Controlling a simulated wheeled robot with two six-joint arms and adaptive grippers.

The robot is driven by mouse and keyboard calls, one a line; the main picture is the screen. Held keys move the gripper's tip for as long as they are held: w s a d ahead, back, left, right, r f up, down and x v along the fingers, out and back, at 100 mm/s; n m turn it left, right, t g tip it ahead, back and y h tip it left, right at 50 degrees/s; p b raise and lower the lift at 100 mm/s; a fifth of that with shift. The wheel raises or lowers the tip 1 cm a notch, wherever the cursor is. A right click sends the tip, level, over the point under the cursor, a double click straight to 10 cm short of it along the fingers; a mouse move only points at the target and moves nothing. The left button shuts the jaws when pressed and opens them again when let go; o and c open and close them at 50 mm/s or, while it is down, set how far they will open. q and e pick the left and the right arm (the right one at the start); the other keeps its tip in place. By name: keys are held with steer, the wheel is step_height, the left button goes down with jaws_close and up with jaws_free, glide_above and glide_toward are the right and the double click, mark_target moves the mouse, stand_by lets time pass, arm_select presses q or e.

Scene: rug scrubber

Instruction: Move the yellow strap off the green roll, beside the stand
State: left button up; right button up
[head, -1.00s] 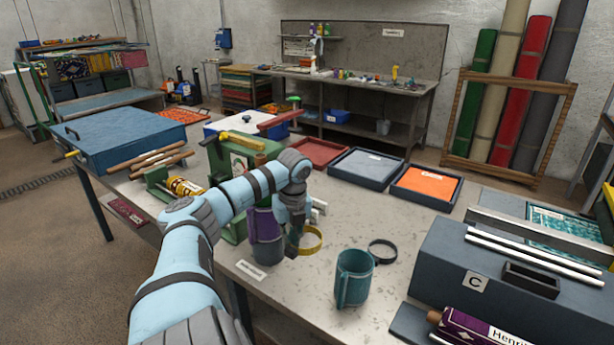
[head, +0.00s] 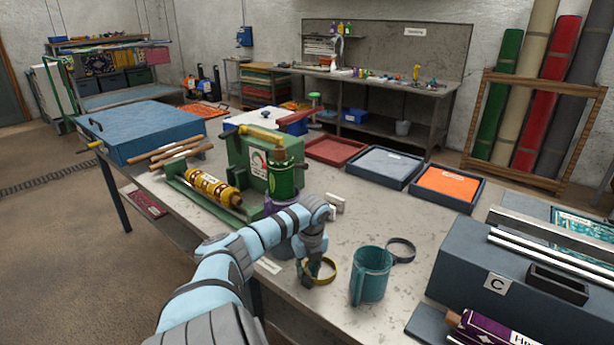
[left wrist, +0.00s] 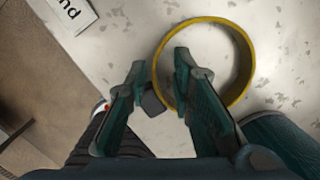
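The yellow strap (head: 336,270) is a ring at the table's front, apart from the green roll (head: 284,181). It appears to lie flat on the table, shown by the left wrist view (left wrist: 243,52). The green roll stands upright in a purple-and-grey stand (head: 276,207), partly hidden by my left arm. The strap is in front and to the right of that stand. My left gripper (head: 316,276) is at the strap's near-left rim. Its fingers (left wrist: 160,68) are apart, one inside the ring and one outside, with a small dark tab between them. My right gripper is out of view.
A teal holder (head: 370,278) stands close right of the strap, with a black ring (head: 402,248) behind it. A grey box marked C (head: 470,275) is at the right. A green device (head: 247,165) and yellow roll (head: 212,188) are left. The table's front edge is close.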

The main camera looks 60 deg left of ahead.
arm_select(q)
step_height(320, 180, up, 12)
steer(key=d+p, duration=0.1)
steer(key=p, duration=0.1)
steer(key=shift+d, duration=0.2)
stand_by(0.7)
